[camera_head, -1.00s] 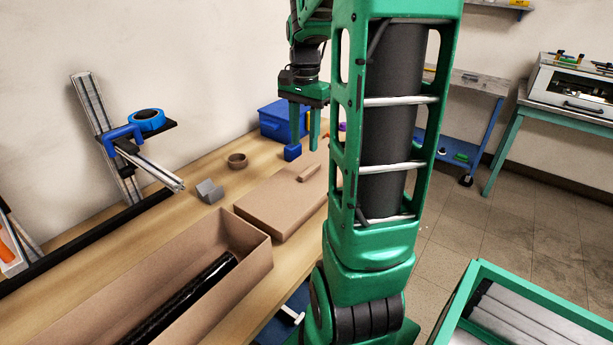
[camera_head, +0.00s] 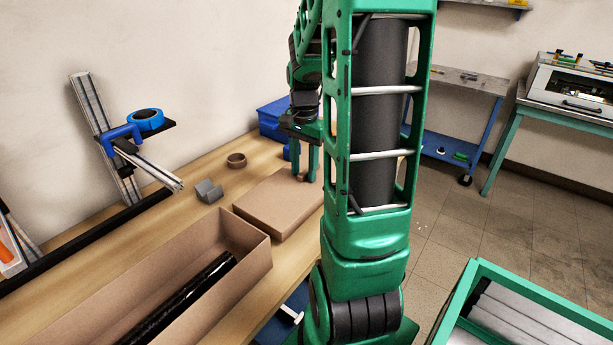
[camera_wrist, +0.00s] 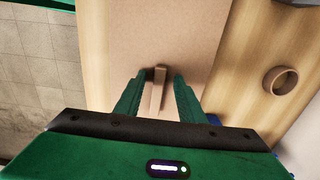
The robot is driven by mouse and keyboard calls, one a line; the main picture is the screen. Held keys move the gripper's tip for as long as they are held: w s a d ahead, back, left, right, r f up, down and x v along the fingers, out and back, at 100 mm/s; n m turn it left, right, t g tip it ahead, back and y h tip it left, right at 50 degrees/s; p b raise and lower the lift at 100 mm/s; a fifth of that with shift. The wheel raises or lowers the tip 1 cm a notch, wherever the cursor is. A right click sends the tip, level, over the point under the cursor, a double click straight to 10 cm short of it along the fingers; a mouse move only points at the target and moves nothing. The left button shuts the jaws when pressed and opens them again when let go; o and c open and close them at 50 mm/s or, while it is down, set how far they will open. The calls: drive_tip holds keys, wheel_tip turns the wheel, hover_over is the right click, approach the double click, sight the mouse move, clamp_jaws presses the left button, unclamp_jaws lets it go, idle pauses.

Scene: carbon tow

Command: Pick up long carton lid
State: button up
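The long carton lid (camera_head: 265,208) is a flat brown cardboard panel lying on the wooden table beyond the open carton. It carries a small raised bar-shaped handle (camera_wrist: 158,88), seen in the wrist view. My gripper (camera_head: 304,177) is low over the far part of the lid. In the wrist view my gripper (camera_wrist: 159,75) is open, with one green finger on each side of the handle and a visible gap to both. My arm hides the lid's right side in the head view.
The open long carton (camera_head: 255,266) holds a black tube (camera_head: 190,300) in front of the lid. A grey block (camera_head: 208,191), a brown ring (camera_head: 236,160) and a blue box (camera_head: 272,118) stand left of and behind the lid. A stand with blue tape (camera_head: 146,119) is at the left.

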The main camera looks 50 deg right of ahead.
clamp_jaws()
